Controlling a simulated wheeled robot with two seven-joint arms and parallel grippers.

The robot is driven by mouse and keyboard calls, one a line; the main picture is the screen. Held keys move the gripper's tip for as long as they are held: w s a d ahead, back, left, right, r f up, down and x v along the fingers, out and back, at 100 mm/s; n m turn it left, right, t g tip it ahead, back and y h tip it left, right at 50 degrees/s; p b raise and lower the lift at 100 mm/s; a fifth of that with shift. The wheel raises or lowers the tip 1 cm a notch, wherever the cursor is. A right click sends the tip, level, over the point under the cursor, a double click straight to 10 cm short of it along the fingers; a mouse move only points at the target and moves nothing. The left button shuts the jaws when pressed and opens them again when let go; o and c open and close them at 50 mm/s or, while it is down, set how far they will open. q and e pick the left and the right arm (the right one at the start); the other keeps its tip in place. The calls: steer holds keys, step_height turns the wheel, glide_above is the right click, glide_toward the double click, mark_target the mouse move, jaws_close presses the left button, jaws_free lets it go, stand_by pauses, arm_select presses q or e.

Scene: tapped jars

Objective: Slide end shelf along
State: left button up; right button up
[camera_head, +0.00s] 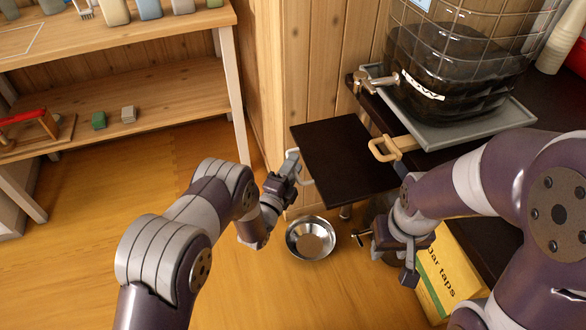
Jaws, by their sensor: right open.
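The end shelf (340,150) is a dark brown flat board that juts out left of the dark counter. A pale looped handle (307,182) shows at its left edge. My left gripper (291,163) is at that left edge, by the handle; whether its fingers are closed on the handle is too small to tell. My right gripper (393,261) is open, in front of and below the shelf's right side, and nothing shows held in it.
A large caged jar (450,75) with a metal tap (376,80) stands on a grey tray (480,131). A metal bowl (310,238) is on the floor below the shelf. A yellow box (448,275) is at lower right. A wooden rack (170,100) stands left; floor between is clear.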

arm_select(q)
steer(key=shift+w+d, duration=0.1)
steer(key=shift+w, duration=0.05)
jaws_close()
steer(key=shift+d, duration=0.1)
